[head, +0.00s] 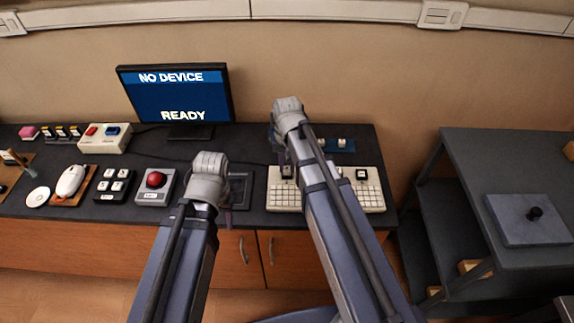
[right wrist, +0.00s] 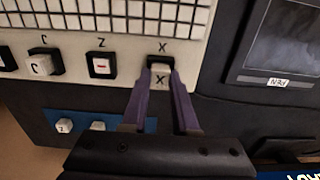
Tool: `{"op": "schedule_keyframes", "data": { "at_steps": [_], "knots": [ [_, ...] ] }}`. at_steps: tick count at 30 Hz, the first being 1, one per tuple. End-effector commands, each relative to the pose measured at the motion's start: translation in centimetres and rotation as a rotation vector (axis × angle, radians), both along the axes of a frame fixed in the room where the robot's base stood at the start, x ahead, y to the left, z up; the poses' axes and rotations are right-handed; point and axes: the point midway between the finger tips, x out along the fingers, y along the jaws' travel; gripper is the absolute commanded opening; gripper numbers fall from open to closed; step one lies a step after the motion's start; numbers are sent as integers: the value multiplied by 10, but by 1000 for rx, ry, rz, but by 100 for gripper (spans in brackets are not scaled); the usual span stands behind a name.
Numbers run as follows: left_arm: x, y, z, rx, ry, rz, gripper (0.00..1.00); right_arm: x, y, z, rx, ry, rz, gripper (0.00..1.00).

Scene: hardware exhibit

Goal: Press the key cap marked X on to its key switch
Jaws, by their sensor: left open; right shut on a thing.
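My right gripper (right wrist: 160,80) is shut on the white key cap marked X (right wrist: 160,76), held between its purple fingertips. The cap is at the dark key switch (right wrist: 160,59) labelled X on the cream keyboard (right wrist: 215,12). I cannot tell whether cap and switch touch. In the head view my right gripper (head: 286,168) is over the left part of the keyboard (head: 283,202), and my arm hides the middle of it. The held cap is not clear there. My left gripper (head: 228,214) is open and apart from the keyboard, near the dark pen tablet (head: 240,190).
Beside X, the Z switch (right wrist: 101,65) shows a red stem without a cap; the J switch (right wrist: 40,65) has a white cap. A blue tray (right wrist: 82,118) holds loose caps, one marked Z (right wrist: 64,125). A monitor (head: 175,95) reading NO DEVICE, READY stands behind.

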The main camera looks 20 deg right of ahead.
Motion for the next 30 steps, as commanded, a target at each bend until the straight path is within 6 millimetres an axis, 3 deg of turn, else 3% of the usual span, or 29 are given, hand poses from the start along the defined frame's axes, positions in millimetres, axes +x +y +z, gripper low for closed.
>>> {"op": "schedule_keyframes", "data": {
  "at_steps": [6, 7, 9, 16, 21, 30],
  "knots": [
    [0, 0, -1, 0, 0, 0, 50, 0, 0, -1, 0, 0, 0, 0],
    [0, 0, -1, 0, 0, 0, 50, 0, 0, -1, 0, 0, 0, 29],
    [0, 0, -1, 0, 0, 0, 50, 0, 0, -1, 0, 0, 0, 37],
    [0, 0, -1, 0, 0, 0, 50, 0, 0, -1, 0, 0, 0, 62],
    [0, 0, -1, 0, 0, 0, 50, 0, 0, -1, 0, 0, 0, 63],
    [0, 0, -1, 0, 0, 0, 50, 0, 0, -1, 0, 0, 0, 93]
  ]
}}
